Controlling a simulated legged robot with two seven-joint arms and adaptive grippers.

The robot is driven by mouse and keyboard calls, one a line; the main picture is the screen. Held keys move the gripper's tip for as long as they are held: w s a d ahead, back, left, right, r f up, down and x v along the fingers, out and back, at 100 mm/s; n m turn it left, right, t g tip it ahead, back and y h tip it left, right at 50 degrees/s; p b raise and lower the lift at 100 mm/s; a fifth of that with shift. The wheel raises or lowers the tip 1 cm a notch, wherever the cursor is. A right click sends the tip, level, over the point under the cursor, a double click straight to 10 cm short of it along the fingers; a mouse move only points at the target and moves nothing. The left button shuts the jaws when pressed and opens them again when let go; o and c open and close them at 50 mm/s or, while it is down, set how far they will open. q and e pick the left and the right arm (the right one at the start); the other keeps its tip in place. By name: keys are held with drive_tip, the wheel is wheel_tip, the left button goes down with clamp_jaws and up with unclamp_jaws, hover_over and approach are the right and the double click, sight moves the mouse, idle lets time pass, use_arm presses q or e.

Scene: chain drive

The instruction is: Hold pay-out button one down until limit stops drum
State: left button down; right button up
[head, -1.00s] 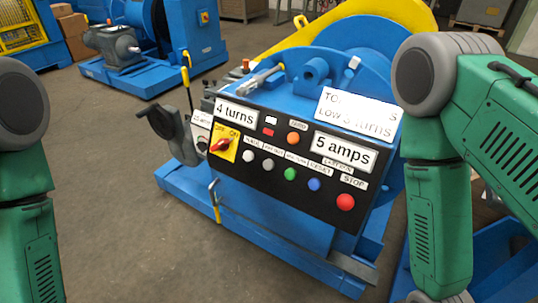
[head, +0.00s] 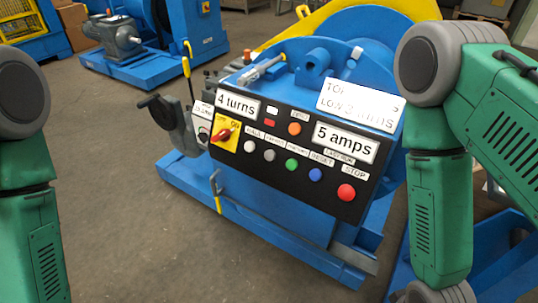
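A black control panel (head: 257,168) faces me on the front of the blue drum machine (head: 373,43). It carries a red and yellow rotary switch (head: 224,134), a row with a white button (head: 250,146), a grey button (head: 269,155), a green button (head: 291,165) and a blue button (head: 315,174), and a red stop button (head: 346,192). An orange light (head: 295,128) sits above the row. Small labels are too blurred to read surely. Displays read "4 turns" (head: 238,104) and "5 amps" (head: 345,143). My green arms show at both sides; neither gripper is in view.
A white sign (head: 361,105) with "LOW" and "turns" stands above the panel. A dark handle (head: 166,119) juts out at the panel's left. Another blue machine (head: 150,45) stands at the back left. The floor (head: 120,190) at the left is clear.

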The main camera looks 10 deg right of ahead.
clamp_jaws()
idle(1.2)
